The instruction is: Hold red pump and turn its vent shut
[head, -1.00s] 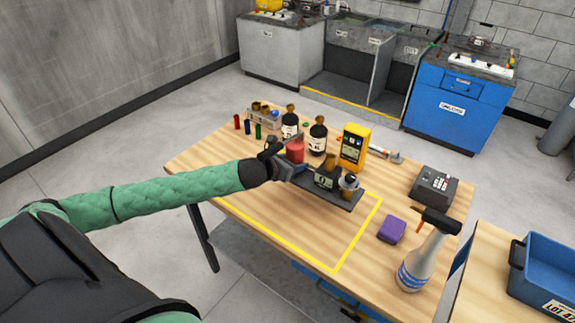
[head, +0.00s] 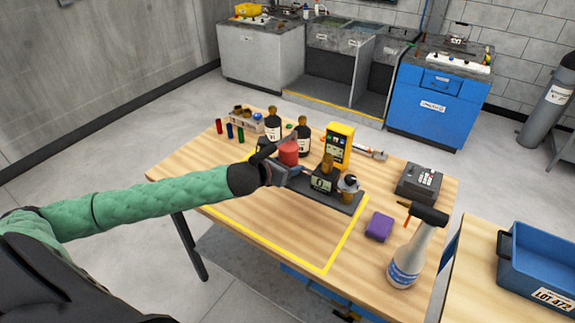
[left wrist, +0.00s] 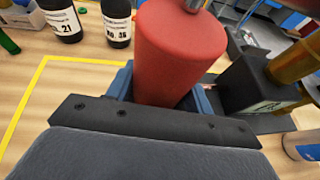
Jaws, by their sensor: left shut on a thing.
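The red pump (head: 289,151) stands upright on the dark base plate (head: 345,203) at the middle of the table. My left gripper (head: 281,172) is at the pump's lower body, with its arm coming in from the left. In the left wrist view the red pump body (left wrist: 181,50) sits between the blue fingers (left wrist: 160,95), which are shut on it. A grey metal piece at its top is cut off by the frame edge. The vent cannot be made out clearly. My right gripper is not in view.
Dark bottles (head: 303,138) and a yellow meter (head: 338,146) stand behind. A purple sponge (head: 379,226) and a spray bottle (head: 411,255) are at right. The yellow-taped area in front is clear.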

